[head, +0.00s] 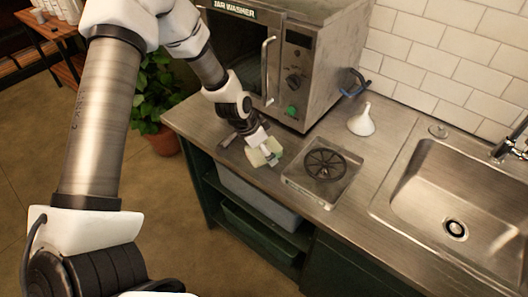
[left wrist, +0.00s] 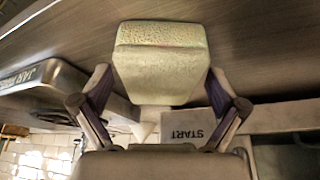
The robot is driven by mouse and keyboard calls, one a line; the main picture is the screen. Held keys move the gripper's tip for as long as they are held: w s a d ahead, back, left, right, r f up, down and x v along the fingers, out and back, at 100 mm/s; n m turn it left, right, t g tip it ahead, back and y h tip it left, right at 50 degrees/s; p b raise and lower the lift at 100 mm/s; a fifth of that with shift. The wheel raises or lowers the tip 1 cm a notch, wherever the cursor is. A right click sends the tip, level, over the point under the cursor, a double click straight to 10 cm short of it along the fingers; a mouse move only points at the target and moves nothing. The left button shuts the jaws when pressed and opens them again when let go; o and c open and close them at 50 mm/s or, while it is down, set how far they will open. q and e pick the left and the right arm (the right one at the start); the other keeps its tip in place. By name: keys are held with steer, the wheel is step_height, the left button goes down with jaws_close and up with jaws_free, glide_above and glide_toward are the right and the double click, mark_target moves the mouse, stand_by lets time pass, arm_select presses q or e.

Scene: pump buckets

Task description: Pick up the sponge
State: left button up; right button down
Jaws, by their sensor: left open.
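The sponge (head: 258,157) is a pale yellow-green block on the steel counter, in front of the jar washer. My left gripper (head: 262,147) is right at it and partly covers it in the head view. In the left wrist view the sponge (left wrist: 161,62) fills the upper middle, its near end reaching between the two spread fingers of my left gripper (left wrist: 160,90). The fingers are open, with a gap visible on each side of the sponge. I cannot tell whether the sponge rests fully on the counter. My right gripper is in neither view.
The jar washer (head: 290,60) stands behind my left gripper. A drain plate with a dark round grille (head: 324,164) lies to the right. A white funnel (head: 361,121) and the sink (head: 455,190) are farther right. The counter's front edge is close to the sponge.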

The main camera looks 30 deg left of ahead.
mark_target(269, 145)
arm_select(q)
steer(key=c, duration=0.8)
steer(key=shift+c, duration=0.3)
steer(key=shift+r, duration=0.1)
steer(key=shift+r+p, duration=0.2)
steer(key=shift+p, duration=0.15)
step_height(269, 145, up, 4)
steer(key=p, duration=0.4)
steer(key=shift+r, duration=0.1)
steer(key=s+p, duration=0.1)
steer(key=p, duration=0.1)
steer(key=s+d+r+p, duration=0.1)
steer(key=s+p, duration=0.1)
steer(key=shift+d+p, duration=0.15)
steer(key=shift+p, duration=0.25)
steer(key=s+d+b, duration=0.3)
steer(key=s+d, duration=0.2)
steer(key=s, duration=0.6)
steer(key=shift+s+d+f, duration=0.15)
steer(key=shift+s+d, duration=0.1)
steer(key=shift+s, duration=0.05)
